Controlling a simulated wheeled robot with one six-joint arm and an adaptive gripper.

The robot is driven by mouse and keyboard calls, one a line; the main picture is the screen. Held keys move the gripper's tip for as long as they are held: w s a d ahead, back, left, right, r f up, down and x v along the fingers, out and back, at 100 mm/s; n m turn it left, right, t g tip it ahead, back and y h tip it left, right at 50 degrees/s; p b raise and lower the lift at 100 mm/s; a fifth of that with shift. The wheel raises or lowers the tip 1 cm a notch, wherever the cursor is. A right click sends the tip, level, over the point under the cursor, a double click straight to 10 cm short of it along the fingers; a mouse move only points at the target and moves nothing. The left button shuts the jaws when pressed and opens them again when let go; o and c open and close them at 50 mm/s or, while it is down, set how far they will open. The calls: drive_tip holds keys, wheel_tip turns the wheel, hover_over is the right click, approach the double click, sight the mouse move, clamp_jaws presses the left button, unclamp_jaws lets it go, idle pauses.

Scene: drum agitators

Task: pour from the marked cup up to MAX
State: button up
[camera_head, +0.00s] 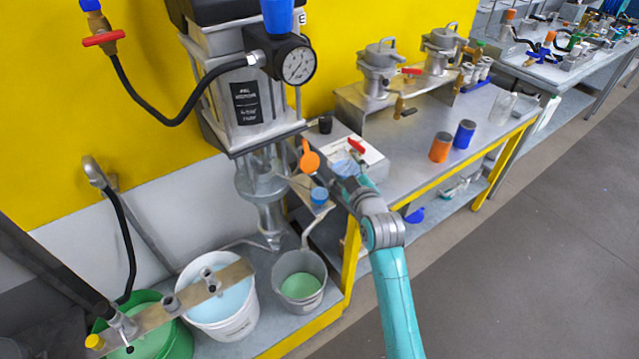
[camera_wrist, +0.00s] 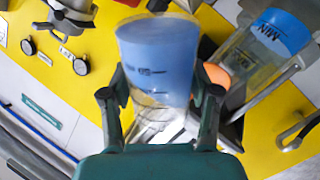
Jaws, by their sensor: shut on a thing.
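My gripper (camera_wrist: 161,82) is shut on a clear cup (camera_wrist: 158,45) with dark marks on its side. Its two fingers press on opposite sides of the cup. In the head view my gripper (camera_head: 343,170) is beside the machine, with the bluish cup (camera_head: 345,168) partly hidden. No MAX mark is readable.
An orange round part (camera_head: 309,157) is close to my gripper. A small blue-topped container (camera_head: 319,195) sits below on a bracket. The machine with a gauge (camera_head: 298,65) is at left. Buckets (camera_head: 230,325) stand below. Orange (camera_head: 440,147) and blue (camera_head: 464,134) cans stand on the bench.

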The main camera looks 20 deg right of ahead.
drive_tip(key=shift+a+f+n+p, duration=0.15)
drive_tip(key=shift+f+n+p, duration=0.15)
drive_tip(key=shift+n+p, duration=0.3)
idle(1.6)
drive_tip(key=shift+r+n+g+h+p, duration=0.3)
drive_tip(key=shift+r+n+p, duration=0.15)
drive_tip(key=shift+n, duration=0.35)
idle(1.8)
drive_tip(key=shift+f+n+h+p, duration=0.3)
drive_tip(key=shift+f+n+p, duration=0.15)
drive_tip(key=shift+f+n, duration=0.5)
idle(2.2)
